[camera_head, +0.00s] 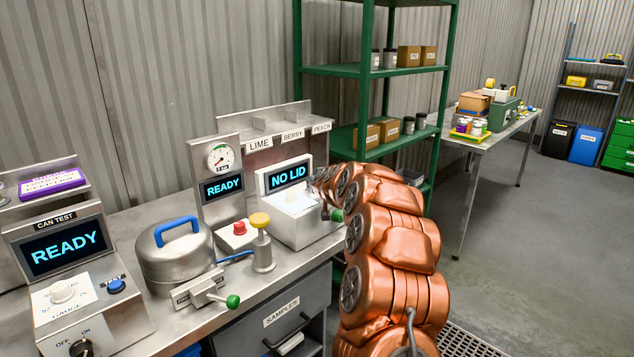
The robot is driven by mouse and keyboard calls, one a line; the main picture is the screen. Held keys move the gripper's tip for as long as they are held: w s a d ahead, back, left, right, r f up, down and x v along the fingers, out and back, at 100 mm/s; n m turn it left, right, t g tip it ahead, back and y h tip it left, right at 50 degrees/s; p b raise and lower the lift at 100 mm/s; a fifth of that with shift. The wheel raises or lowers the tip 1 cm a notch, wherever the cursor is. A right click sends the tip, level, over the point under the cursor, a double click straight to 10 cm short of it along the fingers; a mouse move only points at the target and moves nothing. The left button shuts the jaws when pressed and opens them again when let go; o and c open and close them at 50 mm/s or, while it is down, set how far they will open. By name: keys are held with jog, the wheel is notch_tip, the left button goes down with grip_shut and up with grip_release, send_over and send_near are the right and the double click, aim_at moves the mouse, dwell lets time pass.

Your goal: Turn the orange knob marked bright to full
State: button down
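I see no orange knob and cannot read the word bright anywhere in this view. My copper-coloured arm reaches up from the bottom right and bends left to the box with the NO LID screen (288,177). The end of the arm, with my gripper (322,188), is at the right side of that box. The fingers are small and partly hidden, so I cannot tell if they are open or touch anything. A pale knob (292,197) sits on the box's sloping top, just left of my gripper. The arm hides what lies behind it.
The CAN TEST box (66,243) has a pale knob (62,291), a blue button (116,286) and a black ON/OFF knob (82,348). Green shelving (377,71) stands behind.

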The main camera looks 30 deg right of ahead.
jog(key=c, duration=0.7)
grip_release()
jog(key=shift+c, duration=0.2)
jog(key=v, duration=1.2)
